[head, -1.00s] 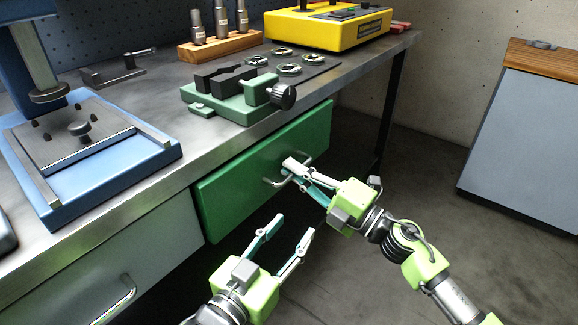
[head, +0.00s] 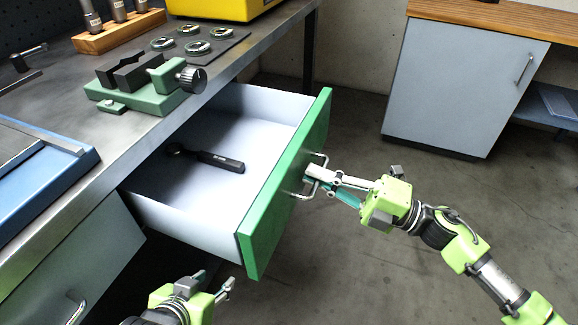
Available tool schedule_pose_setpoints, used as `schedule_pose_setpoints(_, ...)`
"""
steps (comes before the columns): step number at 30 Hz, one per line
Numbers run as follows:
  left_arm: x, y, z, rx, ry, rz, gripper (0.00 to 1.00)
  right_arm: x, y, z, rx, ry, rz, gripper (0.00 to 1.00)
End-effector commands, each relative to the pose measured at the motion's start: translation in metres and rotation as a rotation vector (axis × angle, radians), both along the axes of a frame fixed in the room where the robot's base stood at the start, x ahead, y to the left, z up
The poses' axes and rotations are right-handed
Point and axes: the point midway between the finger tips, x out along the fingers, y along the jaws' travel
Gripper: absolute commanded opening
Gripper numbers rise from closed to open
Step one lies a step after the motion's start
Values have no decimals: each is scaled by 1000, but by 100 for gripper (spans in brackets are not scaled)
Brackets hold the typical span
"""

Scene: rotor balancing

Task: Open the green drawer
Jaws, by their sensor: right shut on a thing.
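The green drawer (head: 288,182) stands pulled well out from under the workbench, and its pale inside shows. My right gripper (head: 316,181) is shut on the drawer's metal handle (head: 318,162) at the front face. A dark tool with a long handle (head: 220,161) lies on the drawer floor. My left gripper (head: 218,282) is low in the picture, below the drawer's near corner, and touches nothing that I can see. Its fingers are partly hidden and foreshortened, so its opening is unclear.
On the bench (head: 240,62) stand a green vise (head: 150,95), a wooden block with metal cylinders (head: 120,32), a yellow device (head: 215,8) and a blue fixture (head: 40,185). A grey cabinet (head: 460,85) stands at the right. The floor between is clear.

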Motion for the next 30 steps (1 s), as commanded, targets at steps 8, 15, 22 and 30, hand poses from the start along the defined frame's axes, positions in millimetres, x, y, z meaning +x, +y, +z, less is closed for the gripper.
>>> schedule_pose_setpoints(8, 6, -2, 4, -7, -33, -3, 40, -11, -28, -2, -2, 3, 1, 0)
schedule_pose_setpoints(15, 8, -3, 6, -9, -42, -3, 40, -12, -33, -2, -2, 1, 1, 0)
schedule_pose_setpoints(22, 8, -3, 5, -9, -42, -3, 40, -12, -33, -2, -2, 1, 1, 0)
schedule_pose_setpoints(30, 8, -3, 5, -9, -41, -4, 40, -12, -33, -1, -1, 1, 0, 14)
